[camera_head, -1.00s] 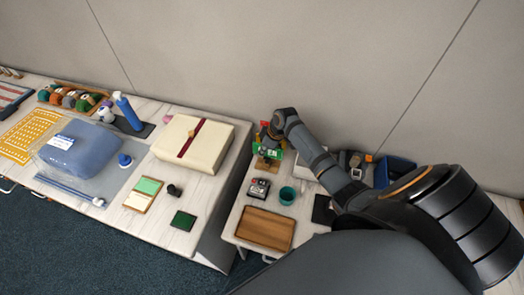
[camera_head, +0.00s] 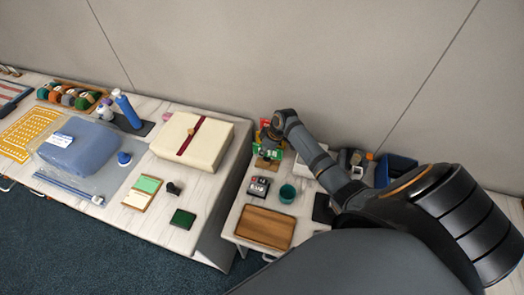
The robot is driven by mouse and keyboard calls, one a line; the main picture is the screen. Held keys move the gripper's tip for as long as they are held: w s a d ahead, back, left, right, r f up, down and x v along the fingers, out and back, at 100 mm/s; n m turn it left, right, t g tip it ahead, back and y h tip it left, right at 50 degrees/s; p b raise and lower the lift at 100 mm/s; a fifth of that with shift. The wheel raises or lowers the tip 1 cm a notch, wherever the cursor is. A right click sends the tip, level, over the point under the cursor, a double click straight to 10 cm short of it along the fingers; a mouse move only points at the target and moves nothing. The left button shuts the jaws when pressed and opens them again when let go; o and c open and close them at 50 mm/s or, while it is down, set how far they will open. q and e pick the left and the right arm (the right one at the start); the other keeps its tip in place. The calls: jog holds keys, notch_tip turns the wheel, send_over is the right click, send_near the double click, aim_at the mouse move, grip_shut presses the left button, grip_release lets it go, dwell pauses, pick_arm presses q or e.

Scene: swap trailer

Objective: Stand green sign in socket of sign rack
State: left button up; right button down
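My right gripper (camera_head: 268,134) is at the back left of the small right-hand table, pointing down, partly covered by my own wrist. It appears shut on the green sign (camera_head: 275,152), whose green face shows just below the fingers. The wooden sign rack (camera_head: 263,163) is directly under the sign. The sign's lower edge is at or just above the rack; I cannot tell whether it is in a socket. A red and green piece shows behind the gripper, too small to make out. My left gripper is not in view.
A small black and red device (camera_head: 259,187), a teal cup (camera_head: 287,194) and a wooden tray (camera_head: 264,228) stand in front of the rack. A cream box (camera_head: 193,141) with a red ribbon is on the table to the left. A blue bin (camera_head: 396,168) stands at the right.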

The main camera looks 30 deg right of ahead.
jog(key=shift+f, duration=0.25)
jog(key=shift+f, duration=0.25)
dwell(0.3)
jog(key=c, duration=1.4)
grip_release()
jog(key=shift+c, duration=0.2)
jog(key=o, duration=0.6)
jog(key=shift+r, duration=0.1)
